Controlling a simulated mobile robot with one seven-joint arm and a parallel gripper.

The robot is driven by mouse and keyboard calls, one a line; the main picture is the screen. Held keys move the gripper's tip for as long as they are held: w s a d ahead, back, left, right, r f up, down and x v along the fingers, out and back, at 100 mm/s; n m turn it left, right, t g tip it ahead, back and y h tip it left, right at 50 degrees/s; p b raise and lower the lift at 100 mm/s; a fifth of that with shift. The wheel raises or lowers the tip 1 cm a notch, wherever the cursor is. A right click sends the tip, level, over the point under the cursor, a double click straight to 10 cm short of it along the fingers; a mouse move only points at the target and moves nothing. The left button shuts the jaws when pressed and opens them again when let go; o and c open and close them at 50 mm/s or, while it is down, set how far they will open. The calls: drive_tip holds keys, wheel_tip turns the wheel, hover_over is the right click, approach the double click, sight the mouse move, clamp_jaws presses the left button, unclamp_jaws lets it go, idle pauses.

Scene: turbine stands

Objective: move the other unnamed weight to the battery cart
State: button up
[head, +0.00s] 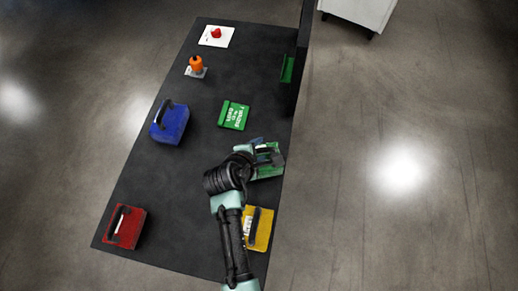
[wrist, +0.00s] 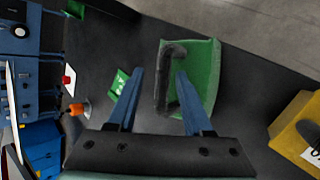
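A green weight (head: 272,171) with a dark handle lies near the right edge of the black table (head: 190,215), partly hidden by my gripper (head: 260,150). In the wrist view the green weight (wrist: 204,82) lies just ahead, and my gripper (wrist: 159,73) is open, its blue fingers on either side of the dark handle. I cannot tell whether they touch it. A yellow weight (head: 263,230), a red weight (head: 125,228) and a blue weight (head: 171,124) also stand on the table. No view lets me clearly identify the battery cart.
A green plate with white lettering (head: 234,115) lies mid-table. An orange object (head: 196,65) and a red button on a white square (head: 217,35) are at the far end. A dark post rises at the far right edge. A white cabinet (head: 362,8) stands beyond open floor.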

drive_tip(key=shift+o, duration=0.5)
drive_tip(key=shift+s+f, duration=0.2)
drive_tip(key=shift+f, duration=0.1)
drive_tip(key=shift+o, duration=0.4)
drive_tip(key=shift+r, duration=0.1)
drive_tip(key=shift+p+v, duration=0.8)
drive_tip(key=shift+p, duration=0.15)
drive_tip(key=p+v, duration=0.5)
drive_tip(key=shift+a+r, duration=0.1)
drive_tip(key=shift+r, duration=0.1)
